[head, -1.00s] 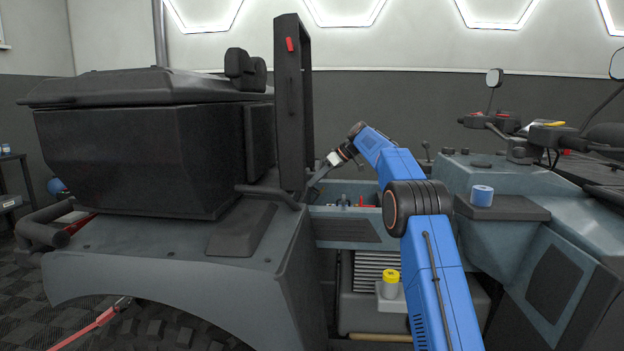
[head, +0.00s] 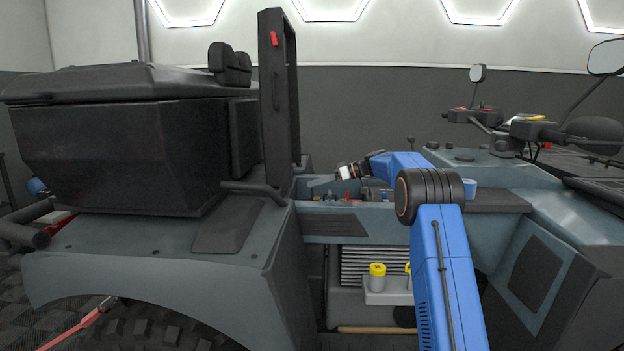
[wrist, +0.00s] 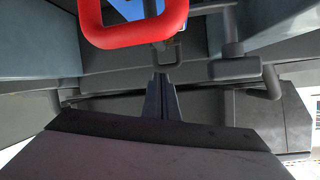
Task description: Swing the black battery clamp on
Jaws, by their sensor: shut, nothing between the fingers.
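My gripper (head: 319,182) is shut and empty. It points left, just above the open bay (head: 325,225) under the raised black seat panel (head: 280,100). In the wrist view its closed fingertips (wrist: 161,78) show at the centre. In the bay are small red (head: 347,197) and blue (head: 320,196) parts, too small to make out well. I cannot pick out the black battery clamp or the battery post for certain. In the wrist view a red loop (wrist: 135,36) lies at the top, beyond the fingertips; I cannot tell what it belongs to.
The raised panel stands close left of my gripper. A black cargo box (head: 120,130) fills the left. A yellow-capped container (head: 377,276) stands on a small shelf below the bay. A blue cylinder (head: 470,187) is partly hidden behind my arm. Handlebars and mirrors (head: 478,73) are at right.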

